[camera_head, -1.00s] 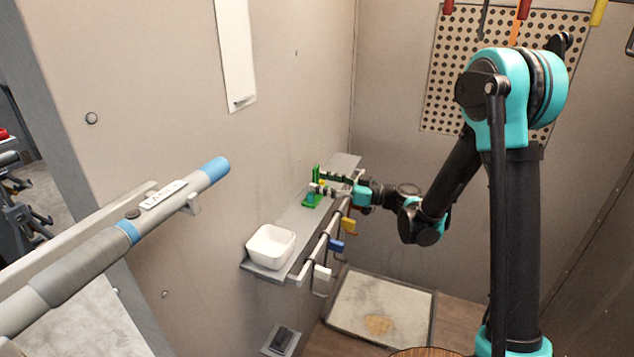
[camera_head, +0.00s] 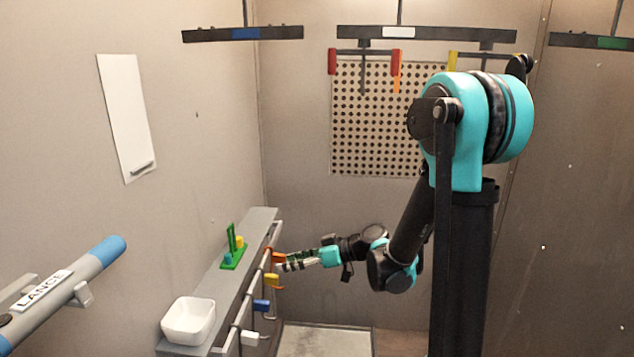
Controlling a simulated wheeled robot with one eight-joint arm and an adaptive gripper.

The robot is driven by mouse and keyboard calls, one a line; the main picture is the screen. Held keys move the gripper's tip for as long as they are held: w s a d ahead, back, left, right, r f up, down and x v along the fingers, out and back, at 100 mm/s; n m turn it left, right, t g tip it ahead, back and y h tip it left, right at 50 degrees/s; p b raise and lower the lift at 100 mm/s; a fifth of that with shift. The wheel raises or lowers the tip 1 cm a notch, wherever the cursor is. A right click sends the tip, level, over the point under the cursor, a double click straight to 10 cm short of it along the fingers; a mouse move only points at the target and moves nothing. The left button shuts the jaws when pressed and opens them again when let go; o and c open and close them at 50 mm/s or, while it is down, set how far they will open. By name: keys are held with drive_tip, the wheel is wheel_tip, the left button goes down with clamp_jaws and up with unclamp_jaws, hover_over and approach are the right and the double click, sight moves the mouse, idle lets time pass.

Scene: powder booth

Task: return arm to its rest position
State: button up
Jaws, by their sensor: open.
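My gripper (camera_head: 287,262) is open and shows no object in its jaws. It points left, just right of the grey shelf (camera_head: 208,290), near the rail along the shelf's front. An orange tag (camera_head: 279,257) shows right by the fingertips; I cannot tell whether they touch. My arm bends at the elbow, with its forearm reaching left and down. A green stand (camera_head: 233,262) with a blue and a yellow piece is on the shelf, apart from my gripper.
A white bowl (camera_head: 189,319) is on the shelf's near end. Yellow (camera_head: 272,281), blue (camera_head: 261,306) and white (camera_head: 256,338) tags hang along the rail. A lance (camera_head: 70,285) is at the left. A perforated panel (camera_head: 375,120) is on the back wall, behind my arm.

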drive_tip(key=s+d+f+m+h, duration=0.3)
drive_tip(key=s+d+m+h, duration=0.1)
drive_tip(key=d, duration=0.5)
drive_tip(key=s+d+f+m+t+h, duration=0.1)
drive_tip(key=s+d+f+m+h, duration=0.2)
drive_tip(key=d, duration=0.7)
drive_tip(key=s+d+f+m+h, duration=0.3)
drive_tip(key=s+d+m+h, duration=0.2)
drive_tip(key=d, duration=0.4)
drive_tip(key=shift+s+d+m+t+h, duration=0.15)
drive_tip(key=shift+s+m+t+h, duration=0.25)
drive_tip(key=shift+s+h, duration=0.45)
